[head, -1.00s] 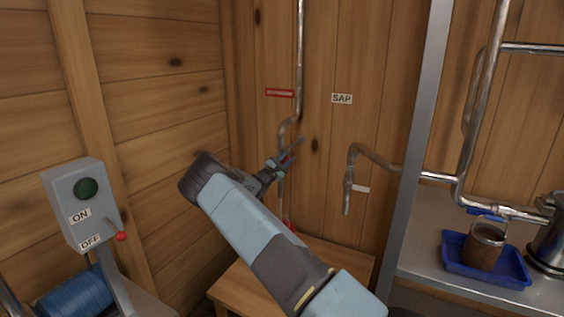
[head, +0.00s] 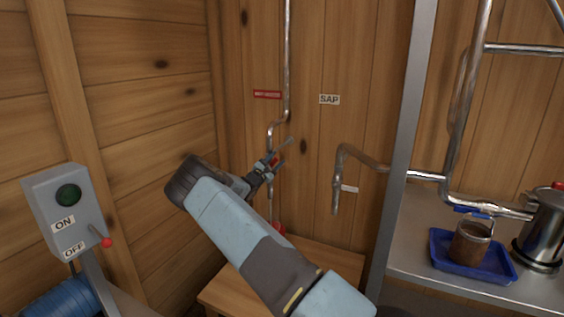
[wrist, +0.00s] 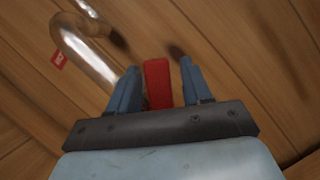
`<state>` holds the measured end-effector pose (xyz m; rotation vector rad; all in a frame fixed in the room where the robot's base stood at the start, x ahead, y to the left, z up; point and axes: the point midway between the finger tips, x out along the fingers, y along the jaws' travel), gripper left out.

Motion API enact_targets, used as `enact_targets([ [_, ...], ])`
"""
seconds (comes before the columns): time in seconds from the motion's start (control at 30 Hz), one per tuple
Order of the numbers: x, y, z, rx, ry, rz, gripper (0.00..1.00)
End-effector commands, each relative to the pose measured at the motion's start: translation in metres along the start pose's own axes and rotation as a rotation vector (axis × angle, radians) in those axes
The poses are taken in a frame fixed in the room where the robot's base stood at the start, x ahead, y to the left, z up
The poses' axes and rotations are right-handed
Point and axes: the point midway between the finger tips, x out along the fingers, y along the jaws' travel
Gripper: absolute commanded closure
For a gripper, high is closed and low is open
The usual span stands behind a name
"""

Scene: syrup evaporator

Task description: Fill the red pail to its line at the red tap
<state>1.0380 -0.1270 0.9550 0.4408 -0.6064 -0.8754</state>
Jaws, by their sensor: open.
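The red tap's pipe (head: 271,135) comes down the back wall at a small red label (head: 267,95). My gripper (head: 280,155) is at this pipe, with its fingers apart. In the wrist view a red tap handle (wrist: 158,84) stands between the two blue fingers of my gripper (wrist: 159,68), with a slim gap on the right; contact on the left is unclear. The pipe's bend (wrist: 88,50) shows at upper left there. Only a bit of the red pail (head: 278,228) shows low behind my arm, by the wooden stand. Its line and contents are hidden.
The wooden stand (head: 335,262) is below the taps. A second pipe tap (head: 337,180) under the SAP sign (head: 329,99) hangs to the right. A metal post (head: 405,140), a blue tray (head: 438,262) with a jar and a switch box (head: 62,205) flank the area.

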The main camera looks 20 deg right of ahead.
Motion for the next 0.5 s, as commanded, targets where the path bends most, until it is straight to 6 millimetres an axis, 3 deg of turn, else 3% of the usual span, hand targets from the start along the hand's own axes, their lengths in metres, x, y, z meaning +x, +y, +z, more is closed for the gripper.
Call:
enact_targets([
  [0.17, -0.013, 0.001, -0.001, 0.001, 0.001, 0.001, 0.51],
  [0.5, -0.075, 0.000, -0.001, -0.001, 0.002, 0.001, 0.51],
])
